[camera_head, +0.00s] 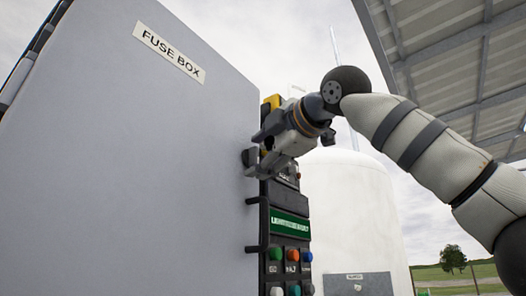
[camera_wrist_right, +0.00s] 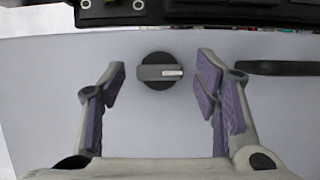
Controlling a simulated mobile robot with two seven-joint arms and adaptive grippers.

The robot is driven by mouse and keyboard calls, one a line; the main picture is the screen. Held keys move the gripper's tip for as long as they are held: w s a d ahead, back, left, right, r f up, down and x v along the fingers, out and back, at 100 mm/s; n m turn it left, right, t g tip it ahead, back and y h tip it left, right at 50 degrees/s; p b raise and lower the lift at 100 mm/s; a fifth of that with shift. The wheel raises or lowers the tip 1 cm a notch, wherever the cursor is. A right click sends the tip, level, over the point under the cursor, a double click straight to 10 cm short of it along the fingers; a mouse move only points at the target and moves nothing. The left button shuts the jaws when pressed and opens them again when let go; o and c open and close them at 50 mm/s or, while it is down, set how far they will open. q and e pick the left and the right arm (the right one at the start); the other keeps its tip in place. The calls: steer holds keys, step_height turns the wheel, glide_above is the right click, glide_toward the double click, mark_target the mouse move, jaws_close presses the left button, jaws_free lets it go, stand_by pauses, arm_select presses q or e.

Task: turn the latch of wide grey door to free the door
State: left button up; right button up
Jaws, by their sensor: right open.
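The wide grey door (camera_head: 130,150) fills the left of the head view and carries a "FUSE BOX" label. Its latch (camera_wrist_right: 160,71) shows in the right wrist view as a round dark knob with a grey bar lying level across it. My right gripper (camera_head: 262,162) is at the door's right edge in the head view and hides the latch there. In the right wrist view my right gripper (camera_wrist_right: 160,88) is open, with one finger on each side of the latch and a gap to both. My left gripper is not in view.
A dark handle (camera_wrist_right: 275,68) sticks out right of the latch in the wrist view. A panel with coloured buttons (camera_head: 288,240) stands beside the door's right edge. A white tank (camera_head: 350,215) and a grey box (camera_head: 358,284) are behind it.

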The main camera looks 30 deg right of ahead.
steer(key=s, duration=1.2)
